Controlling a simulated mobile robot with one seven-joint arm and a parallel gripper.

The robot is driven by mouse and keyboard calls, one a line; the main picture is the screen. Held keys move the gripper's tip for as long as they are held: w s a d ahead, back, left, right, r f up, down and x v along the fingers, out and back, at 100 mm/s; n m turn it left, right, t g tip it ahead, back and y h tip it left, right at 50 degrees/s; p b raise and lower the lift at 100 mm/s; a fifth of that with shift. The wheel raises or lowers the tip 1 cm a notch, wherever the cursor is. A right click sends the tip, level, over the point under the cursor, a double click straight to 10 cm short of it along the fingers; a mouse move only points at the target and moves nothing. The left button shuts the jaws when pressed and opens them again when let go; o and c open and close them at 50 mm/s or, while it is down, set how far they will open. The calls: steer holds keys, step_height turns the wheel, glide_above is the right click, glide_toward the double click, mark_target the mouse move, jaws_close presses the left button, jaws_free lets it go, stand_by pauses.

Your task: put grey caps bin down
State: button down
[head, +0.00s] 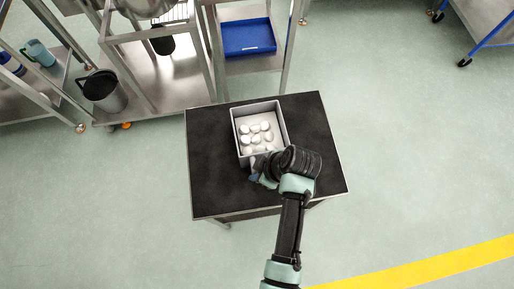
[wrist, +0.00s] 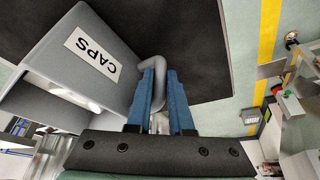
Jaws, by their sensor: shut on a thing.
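The grey caps bin (head: 285,121) is a square open box with several white round caps (head: 257,133) inside. It is at the middle of a black-topped table (head: 218,185) in the head view; I cannot tell whether its base touches the top. In the wrist view the bin (wrist: 62,75) carries a white "CAPS" label (wrist: 90,52) and a grey handle on the side facing my gripper. My gripper (wrist: 160,88) has blue fingers shut on that handle. In the head view my arm hides the bin's near right corner, and my gripper (head: 256,172) is at its near side.
Bare black tabletop surrounds the bin. Metal shelving with a blue tray (head: 248,37) stands behind the table. Open floor lies to the right, with a yellow line (head: 430,266) at the front.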

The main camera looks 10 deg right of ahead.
steer(key=c, duration=0.8)
jaws_free()
steer(key=v, duration=1.2)
steer(key=w+d+r+m+t+h, duration=0.25)
steer(key=w+r+t, duration=0.45)
steer(key=w+r, duration=0.75)
steer(key=w+a+r+m+t+h, duration=0.1)
steer(key=w+r+m+t, duration=0.15)
steer(key=r, duration=0.55)
steer(key=w+a+r+m+t+h, duration=0.1)
steer(key=w+a+r+t, duration=0.15)
steer(key=r, duration=0.65)
step_height(320, 180, up, 17)
steer(key=s+a+m+t, duration=0.2)
steer(key=a+t, duration=0.1)
steer(key=t, duration=0.3)
steer(key=s+a+r+m+t, duration=0.1)
steer(key=s+r+t, duration=0.1)
steer(key=r, duration=0.3)
steer(key=s+a+r+m+t, duration=0.1)
steer(key=s+r+t, duration=0.1)
steer(key=s+r, duration=0.3)
steer(key=s+a+r+m+t, duration=0.1)
steer(key=s+r+t, duration=0.1)
steer(key=r, duration=0.4)
steer(key=shift+s+a+t+y+p, duration=0.35)
steer(key=shift+s+a+t, duration=0.05)
steer(key=shift+s, duration=0.3)
